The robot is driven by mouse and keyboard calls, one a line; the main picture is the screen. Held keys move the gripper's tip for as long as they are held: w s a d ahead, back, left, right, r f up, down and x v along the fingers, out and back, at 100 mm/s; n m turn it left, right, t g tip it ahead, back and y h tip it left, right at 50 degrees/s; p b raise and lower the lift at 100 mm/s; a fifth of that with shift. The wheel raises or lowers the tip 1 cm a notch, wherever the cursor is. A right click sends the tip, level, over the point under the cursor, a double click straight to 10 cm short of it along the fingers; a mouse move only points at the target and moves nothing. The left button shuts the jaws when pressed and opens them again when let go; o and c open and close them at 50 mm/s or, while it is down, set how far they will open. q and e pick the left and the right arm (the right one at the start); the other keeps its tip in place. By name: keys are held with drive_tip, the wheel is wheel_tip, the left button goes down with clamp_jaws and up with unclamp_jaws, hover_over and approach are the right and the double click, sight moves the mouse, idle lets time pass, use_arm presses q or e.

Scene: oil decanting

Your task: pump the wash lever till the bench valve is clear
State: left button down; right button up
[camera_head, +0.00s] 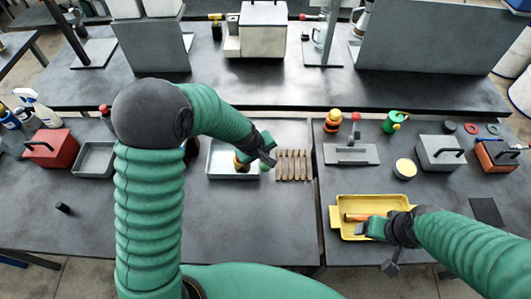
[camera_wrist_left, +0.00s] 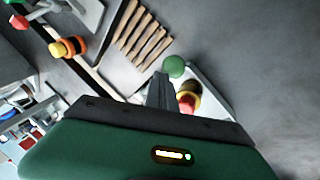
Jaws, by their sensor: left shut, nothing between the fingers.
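A pale tray (camera_head: 222,172) lies left of the bench seam. A small orange, yellow and dark fitting (camera_head: 240,161), perhaps the bench valve, stands in it, partly hidden by my left gripper. In the left wrist view the fitting (camera_wrist_left: 188,98) shows a red part and a yellow part. A green ball knob (camera_wrist_left: 174,66), perhaps the wash lever's end, is just beyond the fingertips; contact cannot be told. My left gripper (camera_head: 268,157) is shut and empty above the tray's right side. My right gripper (camera_head: 377,238) is at the yellow tray (camera_head: 345,203); its jaws are unclear.
Several brown strips (camera_head: 293,164) lie right of the knob. An orange-handled tool (camera_head: 362,216) lies in the yellow tray. A grey plate with a handle (camera_head: 351,154) and a red-and-yellow fitting (camera_head: 332,121) stand behind it. The bench front left is mostly clear.

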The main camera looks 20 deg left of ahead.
use_arm(q)
drive_tip(key=shift+s+d+f+b, duration=0.15)
drive_tip(key=shift+s+f+b, duration=0.25)
drive_tip(key=shift+f+b, duration=0.3)
idle(0.6)
idle(0.5)
drive_tip(key=shift+w+r+p, duration=0.2)
drive_tip(key=shift+r+p, duration=0.35)
drive_tip(key=shift+w+r+p, duration=0.2)
drive_tip(key=shift+r+p, duration=0.3)
drive_tip(key=shift+p, duration=0.05)
drive_tip(key=shift+w+a+r+p, duration=0.15)
drive_tip(key=shift+w+r+p, duration=0.2)
drive_tip(key=shift+r+p, duration=0.25)
drive_tip(key=shift+w+a+r+p, duration=0.15)
drive_tip(key=shift+w+r+p, duration=0.15)
drive_tip(key=shift+r+p, duration=0.3)
drive_tip(key=shift+w+a+r+p, duration=0.15)
drive_tip(key=shift+w+r+p, duration=0.2)
drive_tip(key=shift+r+p, duration=0.25)
drive_tip(key=r+p, duration=0.1)
drive_tip(key=w+r+p, duration=0.1)
drive_tip(key=r, duration=0.1)
drive_tip(key=w+r+p, duration=0.1)
drive_tip(key=shift+a+r+p, duration=0.3)
drive_tip(key=shift+p, duration=0.1)
